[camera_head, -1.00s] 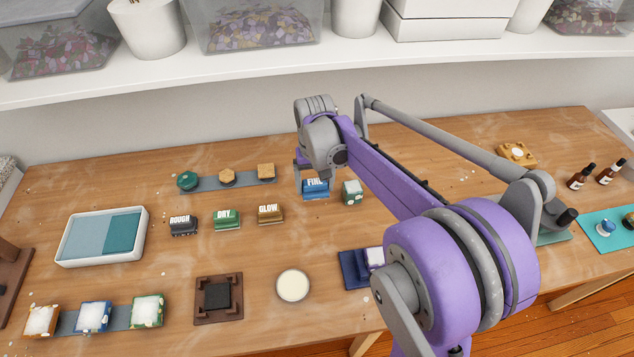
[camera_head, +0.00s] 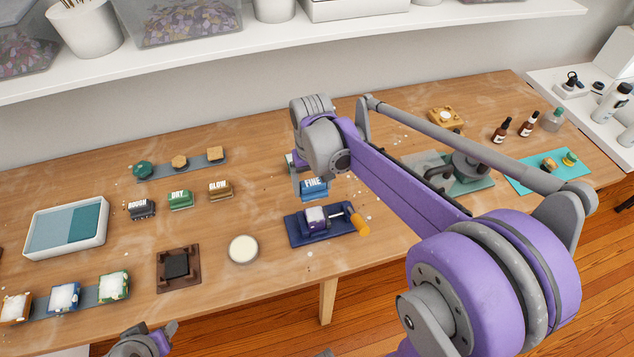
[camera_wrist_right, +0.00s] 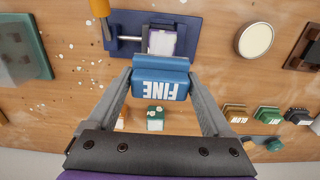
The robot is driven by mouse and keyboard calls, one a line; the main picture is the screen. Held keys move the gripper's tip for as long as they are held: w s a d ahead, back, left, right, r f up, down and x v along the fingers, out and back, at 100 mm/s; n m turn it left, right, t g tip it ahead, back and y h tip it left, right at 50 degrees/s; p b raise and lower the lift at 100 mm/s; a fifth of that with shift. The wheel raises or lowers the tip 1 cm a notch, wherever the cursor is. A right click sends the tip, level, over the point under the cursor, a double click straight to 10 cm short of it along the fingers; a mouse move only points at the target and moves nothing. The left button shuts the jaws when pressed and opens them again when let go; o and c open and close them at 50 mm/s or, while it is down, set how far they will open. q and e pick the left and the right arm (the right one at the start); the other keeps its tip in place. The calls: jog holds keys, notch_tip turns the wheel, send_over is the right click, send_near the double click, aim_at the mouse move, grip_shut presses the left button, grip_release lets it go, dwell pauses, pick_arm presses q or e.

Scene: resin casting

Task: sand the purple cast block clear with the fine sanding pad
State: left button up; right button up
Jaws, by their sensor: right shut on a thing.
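The purple cast block (camera_head: 316,217) sits in the dark blue clamp (camera_head: 343,233) with an orange handle. In the right wrist view, the block (camera_wrist_right: 162,42) shows a pale top with a purple edge. My right gripper (camera_head: 305,187) is shut on the blue fine sanding pad (camera_head: 314,189), labelled FINE. The pad (camera_wrist_right: 160,82) sits between both fingers in the right wrist view, close to the clamp and apart from the block. Its height above the table is unclear. Part of my left arm (camera_head: 145,343) shows at the bottom edge; its fingers are not clear.
ROUGH (camera_head: 141,209), DRY (camera_head: 180,200) and GLOW (camera_head: 220,190) pads stand in a row on the left. A small teal-and-white block (camera_wrist_right: 155,118) stands behind the held pad. A round cream disc (camera_head: 243,250) lies left of the clamp.

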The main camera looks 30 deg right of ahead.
pick_arm(q)
jog(key=shift+w, duration=0.1)
pick_arm(e)
jog(key=shift+w, duration=0.1)
pick_arm(q)
jog(key=shift+f, duration=0.1)
pick_arm(e)
jog(key=shift+f, duration=0.1)
jog(key=shift+f+b, duration=1.55)
jog(key=shift+f, duration=0.9)
pick_arm(q)
jog(key=f, duration=0.2)
jog(key=s+f, duration=0.1)
jog(key=f, duration=0.1)
jog(key=shift+s, duration=0.2)
pick_arm(e)
jog(key=o, duration=0.5)
jog(key=c, duration=1)
